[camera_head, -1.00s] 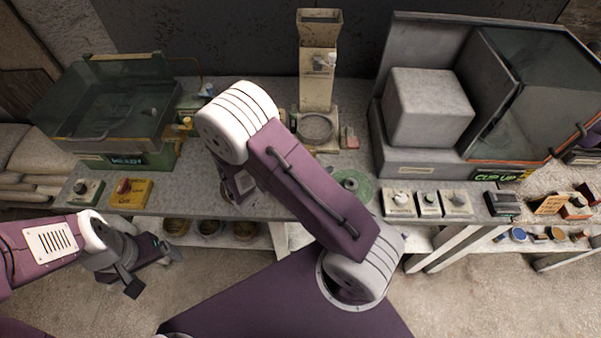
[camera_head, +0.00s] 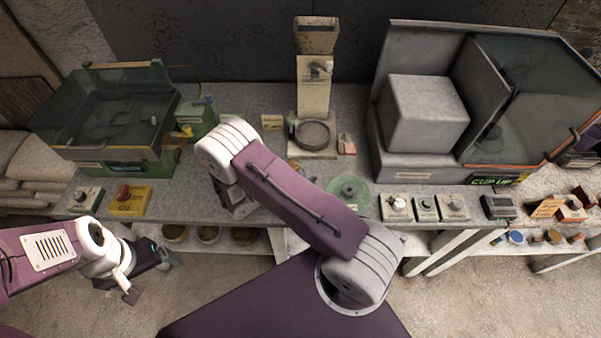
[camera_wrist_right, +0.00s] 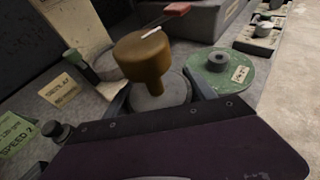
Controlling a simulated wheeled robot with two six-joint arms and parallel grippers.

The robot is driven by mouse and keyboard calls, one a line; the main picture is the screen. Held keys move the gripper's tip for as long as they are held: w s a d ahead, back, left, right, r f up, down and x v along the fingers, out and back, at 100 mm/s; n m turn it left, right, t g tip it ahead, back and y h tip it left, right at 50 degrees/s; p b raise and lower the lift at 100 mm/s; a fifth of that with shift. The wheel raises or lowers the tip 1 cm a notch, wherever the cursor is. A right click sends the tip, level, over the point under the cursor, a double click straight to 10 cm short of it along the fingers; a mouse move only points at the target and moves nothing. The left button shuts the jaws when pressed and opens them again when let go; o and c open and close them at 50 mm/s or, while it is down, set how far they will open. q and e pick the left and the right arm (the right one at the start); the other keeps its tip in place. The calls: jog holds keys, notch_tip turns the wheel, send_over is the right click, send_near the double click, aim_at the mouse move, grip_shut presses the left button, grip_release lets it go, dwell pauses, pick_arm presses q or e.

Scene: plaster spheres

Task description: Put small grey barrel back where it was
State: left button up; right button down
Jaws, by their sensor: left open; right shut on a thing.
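In the right wrist view my right gripper (camera_wrist_right: 160,92) is shut on a round grey thing (camera_wrist_right: 146,101), which I take to be the small grey barrel. A brown mushroom-shaped knob (camera_wrist_right: 143,58) stands over its top. The lower part of the held thing is hidden by the gripper. In the head view my right arm (camera_head: 295,190) reaches over the bench and hides its gripper and the held thing. My left gripper (camera_head: 152,276) is open and empty, low at the left in front of the bench.
A green disc (camera_head: 349,192) lies on the bench right of my arm. A green tank (camera_head: 105,110) stands left, and a grey cabinet (camera_head: 400,165) right.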

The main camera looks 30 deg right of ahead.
jog(key=shift+c, duration=1.6)
grip_release()
jog(key=shift+a+r, duration=0.15)
jog(key=shift+a, duration=0.05)
jog(key=b+v, duration=0.2)
jog(key=v, duration=0.9)
jog(key=shift+s+a, duration=0.2)
jog(key=shift+a, duration=0.1)
jog(key=shift+r, duration=0.1)
